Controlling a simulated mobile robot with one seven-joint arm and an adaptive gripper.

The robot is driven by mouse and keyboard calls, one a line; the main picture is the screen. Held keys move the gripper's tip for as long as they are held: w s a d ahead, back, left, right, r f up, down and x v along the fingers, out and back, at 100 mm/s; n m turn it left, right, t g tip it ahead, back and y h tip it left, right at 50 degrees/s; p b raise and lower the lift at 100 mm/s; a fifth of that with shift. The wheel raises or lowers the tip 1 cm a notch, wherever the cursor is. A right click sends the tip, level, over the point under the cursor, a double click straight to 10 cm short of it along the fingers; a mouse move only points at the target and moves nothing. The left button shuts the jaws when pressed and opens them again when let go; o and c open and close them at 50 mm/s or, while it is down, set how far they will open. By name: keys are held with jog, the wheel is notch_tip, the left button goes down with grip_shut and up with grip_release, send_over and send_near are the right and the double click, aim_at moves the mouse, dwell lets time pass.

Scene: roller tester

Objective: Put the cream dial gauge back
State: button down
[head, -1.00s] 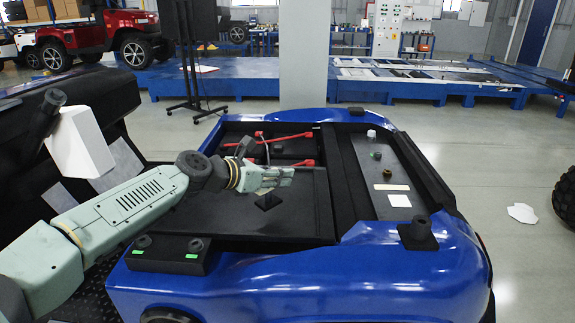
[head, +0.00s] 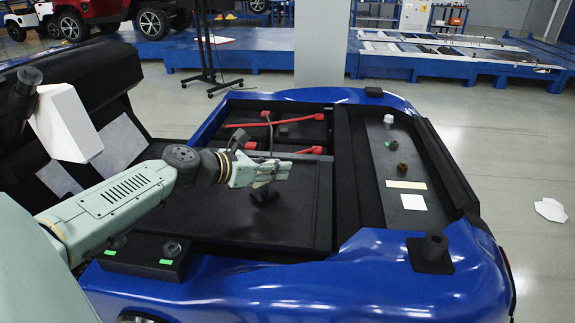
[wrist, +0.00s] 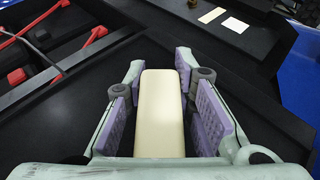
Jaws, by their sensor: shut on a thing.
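The cream dial gauge (wrist: 160,113) shows in the wrist view as a long, smooth cream block between the purple finger pads. No dial face shows from this side. My gripper (wrist: 163,95) is shut on it, with one pad on each side. In the head view my gripper (head: 274,171) is above the dark flat panel (head: 285,220) of the blue vehicle; the gauge is hard to make out there. A cream strip (head: 405,184) and a white square (head: 413,202) lie flat on the dark shelf (head: 385,215) at the right.
A white cap (head: 388,120), a dark green piece (head: 391,145) and a brown knob (head: 403,168) stand along the shelf. Red cables (head: 265,122) cross the bay behind my gripper. The panel's right part is bare.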

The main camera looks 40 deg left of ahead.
jog(key=shift+f, duration=0.15)
jog(key=shift+s+a, duration=0.1)
jog(key=shift+s, duration=0.1)
jog(key=shift+f, duration=0.1)
jog(key=c, duration=1.3)
grip_release()
jog(key=shift+c, duration=0.2)
